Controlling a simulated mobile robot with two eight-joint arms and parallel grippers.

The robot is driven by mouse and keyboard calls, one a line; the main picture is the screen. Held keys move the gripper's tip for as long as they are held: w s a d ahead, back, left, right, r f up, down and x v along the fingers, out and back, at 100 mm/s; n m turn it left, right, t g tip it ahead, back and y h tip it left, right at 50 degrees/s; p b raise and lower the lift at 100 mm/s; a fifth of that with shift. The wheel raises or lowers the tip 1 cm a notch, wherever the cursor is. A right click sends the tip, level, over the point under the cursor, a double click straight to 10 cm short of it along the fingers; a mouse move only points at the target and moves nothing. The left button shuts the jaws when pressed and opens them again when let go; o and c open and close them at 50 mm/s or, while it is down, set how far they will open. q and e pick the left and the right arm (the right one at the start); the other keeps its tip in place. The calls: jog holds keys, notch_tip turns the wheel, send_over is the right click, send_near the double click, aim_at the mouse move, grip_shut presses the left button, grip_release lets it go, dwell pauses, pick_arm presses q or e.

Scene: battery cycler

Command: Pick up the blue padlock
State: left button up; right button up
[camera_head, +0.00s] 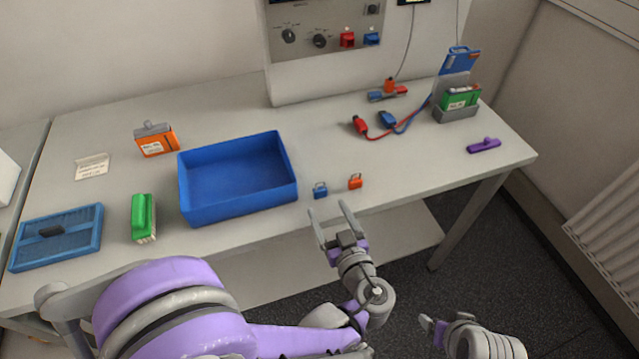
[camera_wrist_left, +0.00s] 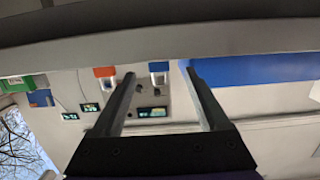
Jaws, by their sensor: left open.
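The blue padlock (camera_head: 320,190) stands near the front edge of the table, just right of the blue bin. The orange padlock (camera_head: 355,181) stands a little to its right. My left gripper (camera_head: 329,211) is open and empty in front of the table edge, its fingers pointing toward the blue padlock without touching it. In the left wrist view, the blue padlock (camera_wrist_left: 159,66) shows between the open fingers (camera_wrist_left: 160,76), and the orange padlock (camera_wrist_left: 104,72) is beside the left finger. My right gripper (camera_head: 433,328) is low at the right, clear of the table; its opening is unclear.
The blue bin (camera_head: 187,200) is empty and close left of the blue padlock. A green battery pack (camera_head: 143,218) and blue tray (camera_head: 90,225) are farther left. Red and blue leads (camera_head: 390,129) lie behind right. The table front right of the orange padlock is clear.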

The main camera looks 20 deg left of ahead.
aim_at(320, 195)
pick_arm(q)
jog(key=x, duration=1)
jog(key=shift+w+r+p, duration=0.2)
jog(key=shift+r+p, duration=0.2)
grip_shut()
